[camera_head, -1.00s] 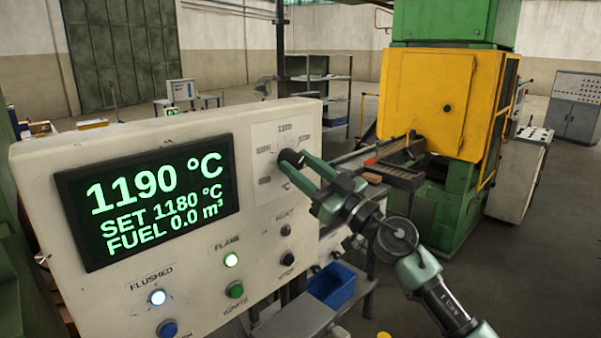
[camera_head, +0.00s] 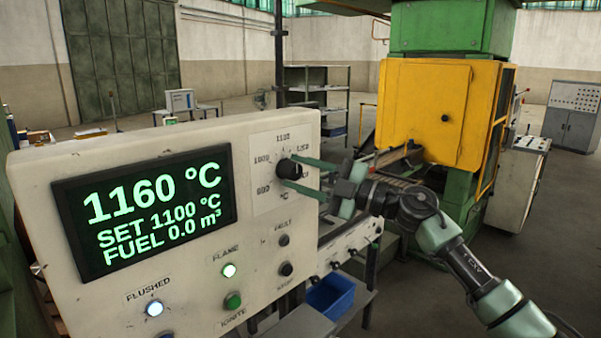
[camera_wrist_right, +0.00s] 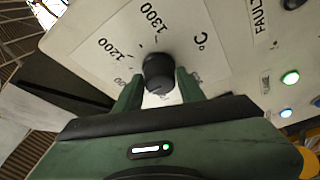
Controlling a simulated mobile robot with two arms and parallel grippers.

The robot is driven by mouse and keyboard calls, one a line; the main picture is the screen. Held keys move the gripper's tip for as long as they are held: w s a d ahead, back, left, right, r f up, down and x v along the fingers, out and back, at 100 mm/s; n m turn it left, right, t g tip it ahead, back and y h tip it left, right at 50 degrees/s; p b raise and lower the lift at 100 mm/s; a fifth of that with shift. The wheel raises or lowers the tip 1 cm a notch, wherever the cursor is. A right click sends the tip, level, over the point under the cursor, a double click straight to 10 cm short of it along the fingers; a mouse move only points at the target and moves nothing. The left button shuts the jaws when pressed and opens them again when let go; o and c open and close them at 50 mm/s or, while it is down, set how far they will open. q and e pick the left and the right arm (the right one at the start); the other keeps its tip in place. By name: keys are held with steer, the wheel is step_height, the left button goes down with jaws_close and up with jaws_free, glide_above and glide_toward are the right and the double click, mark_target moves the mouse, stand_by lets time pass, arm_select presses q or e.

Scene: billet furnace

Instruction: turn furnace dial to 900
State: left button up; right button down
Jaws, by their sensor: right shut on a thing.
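The furnace dial (camera_head: 288,169) is a black knob on a pale scale plate on the control panel. My right gripper (camera_head: 292,171) is shut on the dial, one green finger above and one below it in the head view. The dial (camera_wrist_right: 158,72) also shows in the right wrist view, between the two finger ends; 1200 and 1300 are readable beyond it. The dial's pointer is too small to read. The display (camera_head: 145,210) reads 1160 °C, SET 1100 °C, FUEL 0.0 m³. My left gripper is not in view.
Below the dial are the FAULT light (camera_head: 284,240) and a black STOP button (camera_head: 286,269). A blue bin (camera_head: 331,295) sits below right. A yellow-green machine (camera_head: 425,110) stands behind.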

steer(key=n, duration=0.2)
steer(key=n+h, duration=0.1)
steer(key=n, duration=0.1)
steer(key=n+g+h+p, duration=0.1)
steer(key=n, duration=0.1)
steer(key=shift+r, duration=0.25)
steer(key=n+h, duration=0.1)
steer(key=n, duration=0.1)
steer(key=shift+n, duration=0.3)
steer(key=shift+n+h+b, duration=0.3)
steer(key=shift+n+h, duration=0.3)
steer(key=shift+n, duration=0.5)
steer(key=shift+s+n+h+b, duration=0.1)
steer(key=shift+n+h+b, duration=0.6)
steer(key=shift+n, duration=0.3)
steer(key=shift+a+n+t+h+b, duration=0.1)
steer(key=shift+n+t+h+b, duration=0.3)
steer(key=shift+n+b, duration=0.65)
steer(key=n+t+h+b, duration=0.1)
steer(key=n+b, duration=0.1)
steer(key=b, duration=0.2)
steer(key=shift+s+a, duration=0.1)
steer(key=shift+r+n+t+h+b, duration=0.15)
steer(key=shift+n+t+h+b, duration=0.15)
steer(key=shift+n+h+b, duration=0.4)
